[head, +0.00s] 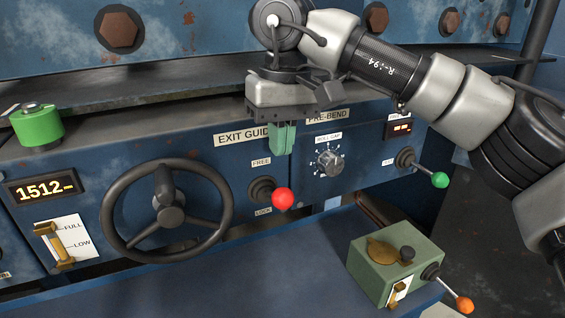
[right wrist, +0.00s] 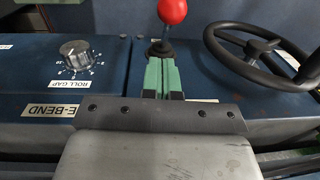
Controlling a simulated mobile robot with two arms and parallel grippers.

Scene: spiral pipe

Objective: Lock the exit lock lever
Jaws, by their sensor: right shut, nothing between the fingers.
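The exit lock lever, with a red ball knob (head: 283,199), stands on the blue panel under the EXIT GUIDE label (head: 243,136), between the FREE and LOCK marks. Its knob points out to the right of its dark base in the head view. My right gripper (head: 281,150) is shut and empty, its green fingers pointing down above the lever. In the right wrist view the closed green fingers (right wrist: 161,75) are in front of the lever, and the red knob (right wrist: 172,11) shows beyond their tips. I cannot tell whether they touch it. My left gripper is out of view.
A black handwheel (head: 168,212) is left of the lever. The ROLL GAP dial (head: 329,163) and a green-knobbed lever (head: 440,180) are to the right. A green box (head: 396,262) with an orange-knobbed lever stands below right. A green cylinder (head: 38,125) sits on the ledge at left.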

